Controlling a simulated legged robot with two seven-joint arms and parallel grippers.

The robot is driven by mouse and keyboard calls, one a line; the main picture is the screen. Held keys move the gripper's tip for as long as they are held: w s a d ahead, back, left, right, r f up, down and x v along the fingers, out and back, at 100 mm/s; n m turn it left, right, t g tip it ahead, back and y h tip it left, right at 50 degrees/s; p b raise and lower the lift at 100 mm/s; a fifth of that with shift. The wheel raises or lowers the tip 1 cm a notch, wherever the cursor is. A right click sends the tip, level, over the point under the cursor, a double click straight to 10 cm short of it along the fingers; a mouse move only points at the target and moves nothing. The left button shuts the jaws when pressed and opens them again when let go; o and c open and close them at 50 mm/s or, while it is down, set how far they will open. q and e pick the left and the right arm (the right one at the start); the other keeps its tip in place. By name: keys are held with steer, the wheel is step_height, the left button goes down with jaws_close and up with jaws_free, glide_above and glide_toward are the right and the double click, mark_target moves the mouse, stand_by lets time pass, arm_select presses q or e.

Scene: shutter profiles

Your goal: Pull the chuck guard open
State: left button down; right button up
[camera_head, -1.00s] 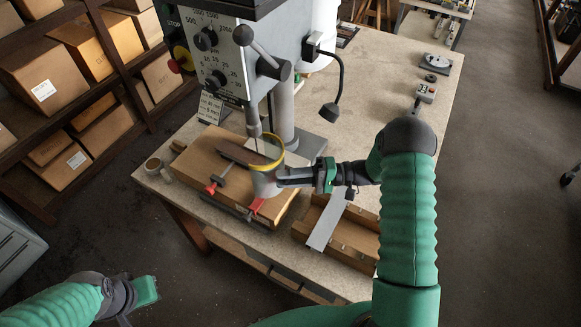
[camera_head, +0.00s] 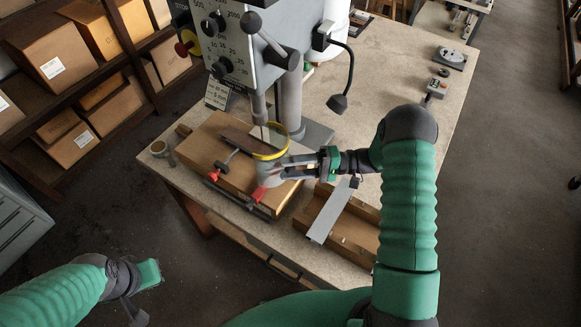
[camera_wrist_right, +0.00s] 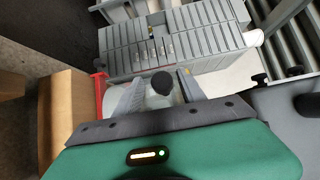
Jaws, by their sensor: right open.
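The chuck guard is a clear shield with a yellow rim (camera_head: 271,143), hanging around the drill's spindle above the wooden workpiece. Its clear body (camera_head: 268,170) shows below the rim. My right gripper (camera_head: 284,168) is open at the right side of the guard, its fingers pointing left. In the right wrist view my two fingers (camera_wrist_right: 160,92) stand apart, with a round black knob (camera_wrist_right: 162,83) and clear material between them. I cannot tell whether either finger touches the knob. My left gripper (camera_head: 149,273) is low at the left, away from the bench; its jaws are not clear.
The drill press (camera_head: 251,60) stands behind the guard. A wooden board (camera_head: 205,150) with red-handled clamps (camera_head: 259,194) lies under it. An open wooden box (camera_head: 357,225) with a grey metal strip (camera_head: 329,211) is at the front right. The bench's right side (camera_head: 395,70) is mostly clear.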

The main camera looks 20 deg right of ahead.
steer(key=shift+s+d, duration=0.1)
steer(key=shift+d, duration=0.1)
steer(key=shift+s+d, duration=0.1)
steer(key=shift+d, duration=0.25)
steer(key=b+v, duration=0.5)
steer(key=v, duration=1.1)
